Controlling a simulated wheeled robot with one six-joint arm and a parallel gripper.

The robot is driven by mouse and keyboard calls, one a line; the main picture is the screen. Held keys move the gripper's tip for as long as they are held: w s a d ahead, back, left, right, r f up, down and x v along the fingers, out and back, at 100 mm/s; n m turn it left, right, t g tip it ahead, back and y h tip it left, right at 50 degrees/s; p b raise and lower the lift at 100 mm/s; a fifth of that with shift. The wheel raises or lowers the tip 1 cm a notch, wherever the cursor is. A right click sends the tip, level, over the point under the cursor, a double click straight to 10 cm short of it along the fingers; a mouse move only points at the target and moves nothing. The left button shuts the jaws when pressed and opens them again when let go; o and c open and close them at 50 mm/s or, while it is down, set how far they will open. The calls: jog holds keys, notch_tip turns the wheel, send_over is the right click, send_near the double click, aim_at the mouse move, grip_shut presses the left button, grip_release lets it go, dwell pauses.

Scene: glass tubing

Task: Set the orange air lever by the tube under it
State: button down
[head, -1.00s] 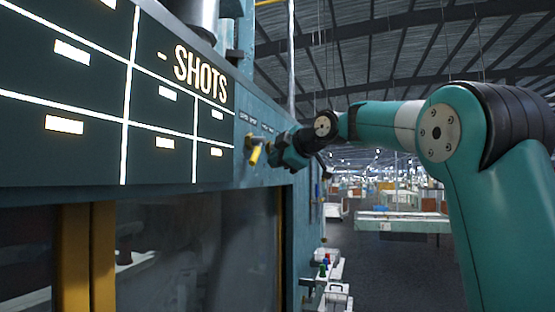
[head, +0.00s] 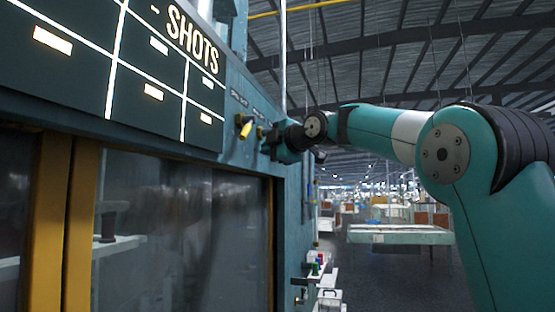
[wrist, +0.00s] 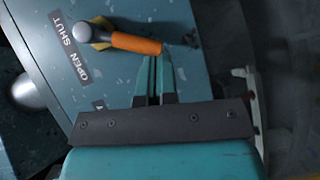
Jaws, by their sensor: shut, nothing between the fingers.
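In the wrist view the orange lever (wrist: 137,44) sticks out from a yellow mount on the teal panel, beside a label reading OPEN and SHUT. My gripper (wrist: 160,62) has its two fingers together and empty. Their tips are close to the orange handle, overlapping its end in the picture; I cannot tell whether they touch it. In the head view my gripper (head: 272,141) is at the panel, right of a yellow lever (head: 245,127). The orange lever is not clear there. I cannot make out the tube in either view.
A dark board (head: 130,65) lettered SHOTS hangs on the left, above a glazed front with a yellow frame (head: 82,220). A grey round knob (wrist: 28,90) shows at the wrist view's left. Small coloured items (head: 318,265) sit low at the machine's right.

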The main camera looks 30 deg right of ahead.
jog(key=w+d+f+n+t+y+b, duration=0.2)
jog(key=w+d+n+t+y+b, duration=0.3)
jog(key=n, duration=1)
jog(key=shift+w+d+y, duration=0.9)
jog(key=shift+w+d, duration=0.25)
jog(key=shift+d, duration=0.35)
jog(key=shift+b, duration=0.3)
